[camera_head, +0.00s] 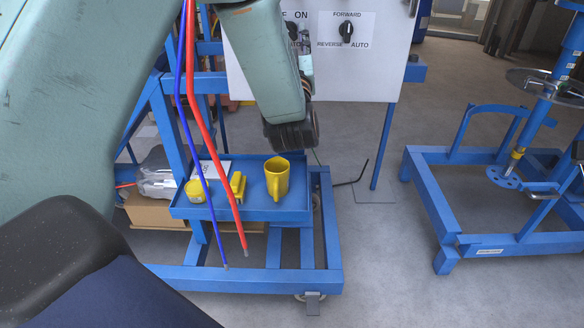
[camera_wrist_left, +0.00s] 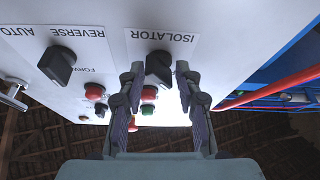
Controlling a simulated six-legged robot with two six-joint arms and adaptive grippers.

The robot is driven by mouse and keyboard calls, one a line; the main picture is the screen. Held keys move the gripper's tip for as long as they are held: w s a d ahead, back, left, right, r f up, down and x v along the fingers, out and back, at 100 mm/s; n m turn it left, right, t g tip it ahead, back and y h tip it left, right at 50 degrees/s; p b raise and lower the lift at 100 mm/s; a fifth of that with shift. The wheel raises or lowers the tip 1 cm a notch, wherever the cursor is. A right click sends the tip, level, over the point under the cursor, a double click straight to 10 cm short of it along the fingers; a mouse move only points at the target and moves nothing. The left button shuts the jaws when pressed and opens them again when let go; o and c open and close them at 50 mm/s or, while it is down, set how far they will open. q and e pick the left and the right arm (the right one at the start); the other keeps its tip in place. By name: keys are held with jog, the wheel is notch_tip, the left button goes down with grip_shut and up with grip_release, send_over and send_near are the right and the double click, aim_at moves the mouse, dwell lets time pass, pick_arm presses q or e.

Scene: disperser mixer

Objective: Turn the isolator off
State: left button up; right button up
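The isolator switch is a black rotary knob (camera_wrist_left: 158,68) on a white label plate, upside down in the left wrist view. In the head view the knob (camera_head: 293,31) is partly hidden by my arm, beside the word ON. My left gripper (camera_wrist_left: 160,72) is open, with one fingertip on each side of the knob and a narrow gap at both sides. I cannot tell from these views whether it touches. In the head view the fingers (camera_head: 305,62) show only in part, in front of the panel. The knob's setting is unclear. My right gripper is not in view.
The white panel (camera_head: 385,75) also carries a FORWARD/REVERSE/AUTO knob (camera_head: 346,31). Red buttons (camera_wrist_left: 95,91) sit close to the gripper. Below is a blue tray (camera_head: 255,210) with a yellow mug (camera_head: 277,177). A blue mixer frame (camera_head: 440,220) stands at right, with clear floor between.

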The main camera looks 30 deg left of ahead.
pick_arm(q)
jog(key=s+d+f+m+t+h+p, duration=0.25)
jog(key=s+m+h+p, duration=0.5)
jog(key=m, duration=0.55)
jog(key=s+d+f+g+h+b, duration=0.2)
jog(key=f+g+b, duration=0.1)
jog(key=f, duration=0.9)
jog(key=s+d+f+g+h+b, duration=0.1)
jog(key=d+f+g+b, duration=0.2)
jog(key=f, duration=0.9)
jog(key=shift+s+f+n+g+h+b, duration=0.3)
jog(key=shift+s+g+h+b, duration=0.1)
jog(key=shift+g, duration=0.25)
jog(key=shift+w, duration=0.1)
